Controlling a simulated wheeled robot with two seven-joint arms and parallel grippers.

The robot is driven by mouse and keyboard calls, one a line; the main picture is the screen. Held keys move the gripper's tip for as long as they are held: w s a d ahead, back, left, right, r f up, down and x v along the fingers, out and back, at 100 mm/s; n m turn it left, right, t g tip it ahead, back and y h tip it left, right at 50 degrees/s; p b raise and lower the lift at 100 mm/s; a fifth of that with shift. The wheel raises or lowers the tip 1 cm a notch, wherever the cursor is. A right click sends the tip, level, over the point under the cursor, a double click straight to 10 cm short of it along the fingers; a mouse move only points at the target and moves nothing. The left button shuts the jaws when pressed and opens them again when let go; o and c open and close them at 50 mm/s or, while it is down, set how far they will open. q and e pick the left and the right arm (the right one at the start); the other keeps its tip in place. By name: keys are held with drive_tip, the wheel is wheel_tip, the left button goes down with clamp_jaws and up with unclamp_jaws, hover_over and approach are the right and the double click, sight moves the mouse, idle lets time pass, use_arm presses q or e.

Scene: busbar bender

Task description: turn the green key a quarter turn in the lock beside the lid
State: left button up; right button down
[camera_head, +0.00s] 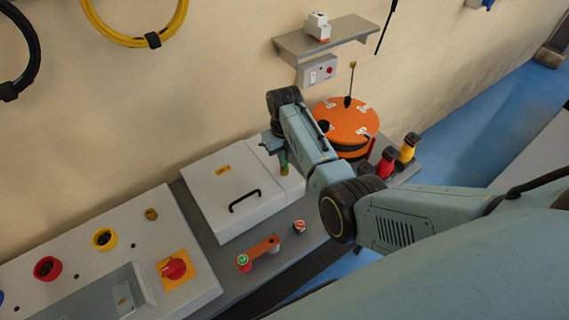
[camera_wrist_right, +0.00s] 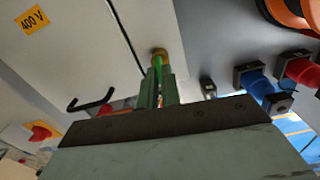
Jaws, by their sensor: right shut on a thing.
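The green key (camera_wrist_right: 157,72) stands at the brass-coloured lock (camera_wrist_right: 159,52) on the white panel beside the lid, in the right wrist view. My right gripper (camera_wrist_right: 156,90) is shut on the key, one finger on each side of it. In the head view the key (camera_head: 284,168) is a small green piece below my right gripper (camera_head: 282,158), partly hidden by it. The white lid (camera_head: 222,172) with its black handle (camera_head: 245,200) lies closed to the left of the lock. How far the key is turned cannot be told. My left gripper is not in view.
An orange round reel (camera_head: 345,118) stands behind my right arm, with red (camera_head: 386,162) and yellow (camera_head: 408,148) connectors beside it. A copper-coloured bar (camera_head: 262,247) lies in front of the lid. A control panel with a red switch (camera_head: 174,268) stands at left.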

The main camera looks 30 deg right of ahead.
drive_tip(key=c, duration=1.5)
unclamp_jaws()
